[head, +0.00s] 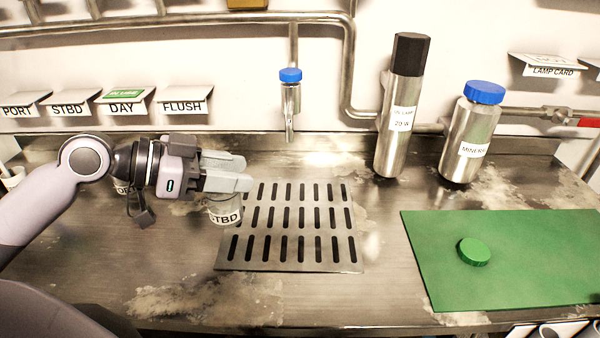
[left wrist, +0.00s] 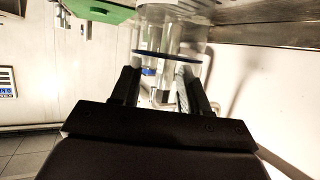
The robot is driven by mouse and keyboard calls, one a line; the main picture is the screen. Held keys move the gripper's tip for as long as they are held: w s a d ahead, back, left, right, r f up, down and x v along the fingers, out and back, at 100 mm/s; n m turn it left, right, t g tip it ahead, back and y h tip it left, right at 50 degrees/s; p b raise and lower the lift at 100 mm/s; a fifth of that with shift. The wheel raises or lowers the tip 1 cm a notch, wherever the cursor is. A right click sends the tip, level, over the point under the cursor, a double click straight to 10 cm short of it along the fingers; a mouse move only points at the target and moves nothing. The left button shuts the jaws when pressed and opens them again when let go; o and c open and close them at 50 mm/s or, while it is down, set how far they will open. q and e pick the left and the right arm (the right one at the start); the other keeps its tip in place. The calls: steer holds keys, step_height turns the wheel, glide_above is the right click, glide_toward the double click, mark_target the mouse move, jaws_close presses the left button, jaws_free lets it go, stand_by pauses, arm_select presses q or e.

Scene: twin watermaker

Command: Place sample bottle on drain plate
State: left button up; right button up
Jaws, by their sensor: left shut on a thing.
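The sample bottle (head: 225,213) carries a white label reading STBD; its upper part is hidden by my left gripper (head: 240,172). My left gripper is shut on the bottle. In the left wrist view, the clear bottle (left wrist: 170,38) with a dark ring shows between the two fingers (left wrist: 160,92). The drain plate (head: 315,267) is a slotted metal plate on the worktop. The bottle appears at the plate's left edge in the head view; I cannot tell whether its base touches anything. My right gripper is not in view.
A lamp cylinder with a black cap (head: 400,110) and a blue-capped mineral bottle (head: 472,135) stand at the back right. A green mat (head: 520,270) holds a green cap (head: 474,251). A blue-topped spout (head: 290,100) is above the plate's back.

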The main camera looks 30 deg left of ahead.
arm_select(q)
steer(key=shift+r+p+x, duration=0.2)
steer(key=shift+p+x, duration=0.55)
steer(key=shift+x, duration=2.25)
steer(key=shift+r+p+x, duration=0.15)
steer(key=shift+p+x, duration=0.6)
steer(key=shift+x, duration=2.2)
steer(key=shift+w+d, duration=0.1)
steer(key=shift+w, duration=0.05)
steer(key=shift+f, duration=0.2)
steer(key=o, duration=1.2)
steer(key=shift+r, duration=0.1)
